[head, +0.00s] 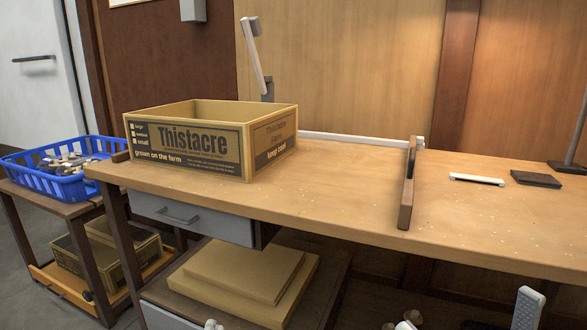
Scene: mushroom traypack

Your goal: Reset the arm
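Neither gripper shows clearly in the head view. A small white piece (213,325) at the bottom edge, left of the middle, is cut off, and I cannot tell what it is. Small pale rounded pieces (405,323) show at the bottom edge, right of the middle. A grey dotted piece (527,307) stands up at the bottom right. I cannot tell whether any of these belongs to my arms. No arm or gripper shows over the wooden worktable (330,205).
An open Thistacre cardboard box (215,160) stands at the table's left. A blue basket (50,187) of mushrooms sits on a lower side table. A wooden divider (407,190) crosses the tabletop. A white bar (477,179) and dark pad (536,179) lie right. The table's middle is clear.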

